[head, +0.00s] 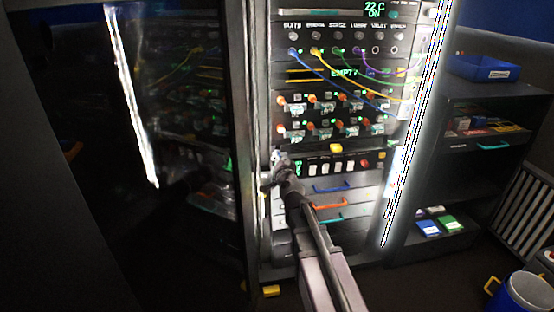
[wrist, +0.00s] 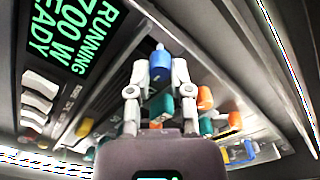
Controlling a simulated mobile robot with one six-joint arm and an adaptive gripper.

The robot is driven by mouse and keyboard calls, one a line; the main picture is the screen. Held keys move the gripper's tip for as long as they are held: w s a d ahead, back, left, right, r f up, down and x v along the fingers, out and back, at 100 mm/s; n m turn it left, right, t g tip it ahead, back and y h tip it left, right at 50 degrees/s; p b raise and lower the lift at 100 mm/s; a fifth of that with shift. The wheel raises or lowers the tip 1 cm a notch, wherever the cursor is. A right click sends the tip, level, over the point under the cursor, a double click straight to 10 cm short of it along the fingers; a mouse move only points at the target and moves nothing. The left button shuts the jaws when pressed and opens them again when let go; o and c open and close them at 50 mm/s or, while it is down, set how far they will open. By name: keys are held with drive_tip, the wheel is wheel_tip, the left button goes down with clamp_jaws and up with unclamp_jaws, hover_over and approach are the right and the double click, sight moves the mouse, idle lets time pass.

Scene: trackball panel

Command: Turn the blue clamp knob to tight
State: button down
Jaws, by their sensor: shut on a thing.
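The blue clamp knob (wrist: 160,65) is in the middle of the wrist view, between the two fingertips of my gripper (wrist: 161,78). My gripper is shut on it, one finger on each side. Which way the knob is turned cannot be told, as I see no clear mark on it. In the head view my gripper (head: 279,162) is at the left side of the rack, by the row of white switches. The knob cannot be made out there behind the gripper.
A rack display (wrist: 85,40) with green text and white switches (wrist: 38,105) lie left of my gripper. Blue, orange and teal handles (head: 330,187) are right of my arm. A dark glass door (head: 170,130) stands open at left. Shelves (head: 475,150) stand at right.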

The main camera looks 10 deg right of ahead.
drive_tip(key=c, duration=0.5)
unclamp_jaws()
drive_tip(key=shift+c, duration=0.2)
drive_tip(key=shift+s, duration=0.15)
drive_tip(key=s, duration=0.7)
drive_tip(key=shift+s, duration=0.15)
drive_tip(key=shift+a+f, duration=0.1)
